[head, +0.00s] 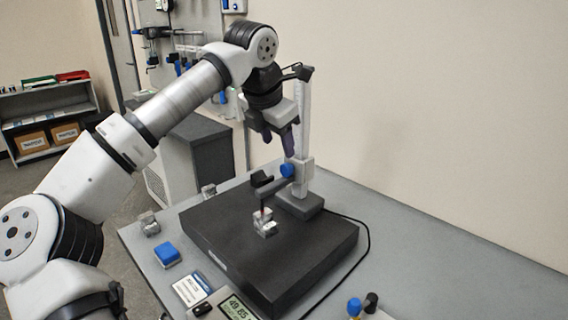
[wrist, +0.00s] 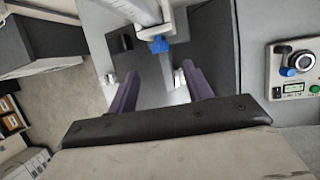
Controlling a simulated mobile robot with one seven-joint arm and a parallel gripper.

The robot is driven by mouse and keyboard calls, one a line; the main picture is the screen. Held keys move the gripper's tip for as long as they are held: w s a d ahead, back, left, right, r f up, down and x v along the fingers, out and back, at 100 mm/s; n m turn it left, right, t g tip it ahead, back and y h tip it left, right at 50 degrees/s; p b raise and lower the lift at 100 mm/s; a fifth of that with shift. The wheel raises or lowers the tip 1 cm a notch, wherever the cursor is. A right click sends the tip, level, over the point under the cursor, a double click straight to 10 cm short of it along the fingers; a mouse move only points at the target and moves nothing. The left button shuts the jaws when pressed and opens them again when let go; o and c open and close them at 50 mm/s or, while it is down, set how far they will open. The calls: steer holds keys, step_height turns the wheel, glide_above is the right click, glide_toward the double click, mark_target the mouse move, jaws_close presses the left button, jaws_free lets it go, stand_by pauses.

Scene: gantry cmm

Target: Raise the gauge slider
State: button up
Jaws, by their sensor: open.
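The height gauge stands on a black plate, with a pale upright column (head: 303,108). Its grey slider (head: 303,168) sits low on the column, with a blue knob (head: 287,170) and an arm reaching left above a small metal block (head: 264,223). My gripper (head: 281,147), with purple fingers, hangs just above the slider and knob, pointing down. In the wrist view my gripper (wrist: 160,72) is open and empty. The blue knob (wrist: 159,44) shows beyond the fingertips, roughly in line with the gap. I see no contact with the slider.
The black plate (head: 225,250) lies on a grey table (head: 440,270). A blue block (head: 167,254), small metal pieces and a digital readout (head: 237,308) are near its left and front edges. A black cable runs along the plate's right side. A control panel (wrist: 293,70) shows at the right.

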mark_target(285, 166)
steer(key=p+x, duration=0.1)
steer(key=x, duration=0.7)
steer(key=shift+d+f, duration=0.1)
steer(key=shift+f, duration=0.1)
